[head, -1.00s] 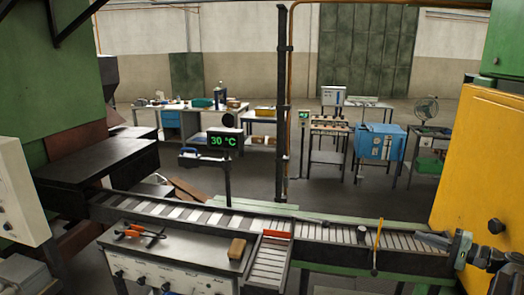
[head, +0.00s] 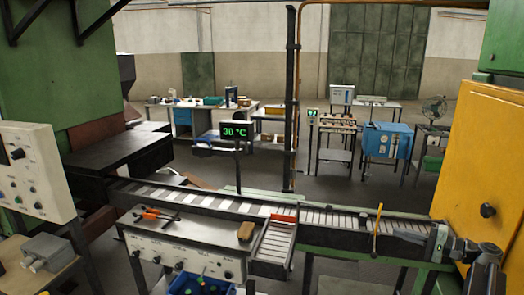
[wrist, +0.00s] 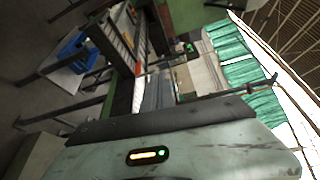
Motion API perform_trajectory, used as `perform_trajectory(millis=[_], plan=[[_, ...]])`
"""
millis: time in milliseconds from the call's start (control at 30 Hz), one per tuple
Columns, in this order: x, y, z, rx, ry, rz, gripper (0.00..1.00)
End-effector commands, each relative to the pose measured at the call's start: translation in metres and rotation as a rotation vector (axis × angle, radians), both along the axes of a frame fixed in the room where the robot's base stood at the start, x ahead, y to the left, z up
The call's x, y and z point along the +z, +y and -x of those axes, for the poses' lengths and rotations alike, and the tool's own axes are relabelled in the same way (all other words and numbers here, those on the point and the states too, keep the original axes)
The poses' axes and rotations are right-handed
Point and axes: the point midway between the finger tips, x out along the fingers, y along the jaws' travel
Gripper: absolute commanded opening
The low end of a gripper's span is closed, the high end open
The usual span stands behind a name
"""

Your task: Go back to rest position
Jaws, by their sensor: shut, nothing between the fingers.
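My gripper (head: 406,237) shows at the right in the head view, at the end of my grey and black arm. It points left over the right part of the roller conveyor (head: 325,218), close to an upright yellow-handled tool (head: 377,228). Whether it touches the tool or the conveyor cannot be told. Its jaws are shut with nothing held. The wrist view is tilted sideways. A large grey-green housing with a small lit panel (wrist: 148,155) fills its bottom.
A yellow cabinet (head: 485,160) stands close by my arm on the right. A control bench (head: 180,250) holds orange-handled pliers (head: 155,214) and a brown block (head: 245,231). A blue crate (head: 205,285) is at the bottom. A temperature display (head: 236,131) reads 30 °C. Open floor lies beyond the conveyor.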

Motion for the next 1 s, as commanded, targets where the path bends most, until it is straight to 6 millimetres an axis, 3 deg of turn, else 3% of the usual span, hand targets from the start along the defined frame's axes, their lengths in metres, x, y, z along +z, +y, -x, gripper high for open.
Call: perform_trajectory(millis=[167, 267, 367, 500, 600, 700, 767, 833, 1000], plan=[[-0.018, 0.074, -0.024, 0.106, 0.012, 0.012, 0.0], [-0.037, 0.129, -0.033, 0.182, 0.039, 0.045, 0.0], [-0.069, 0.201, -0.036, 0.281, 0.088, 0.115, 0.0], [-0.131, 0.308, -0.019, 0.433, 0.177, 0.289, 0.0], [-0.181, 0.371, 0.007, 0.534, 0.237, 0.464, 0.0], [-0.234, 0.414, 0.045, 0.63, 0.291, 0.691, 0.0], [-0.265, 0.424, 0.07, 0.673, 0.32, 0.861, 0.0], [-0.288, 0.414, 0.089, 0.695, 0.349, 1.043, 0.0], [-0.305, 0.349, 0.108, 0.661, 0.422, 1.355, 0.0]])
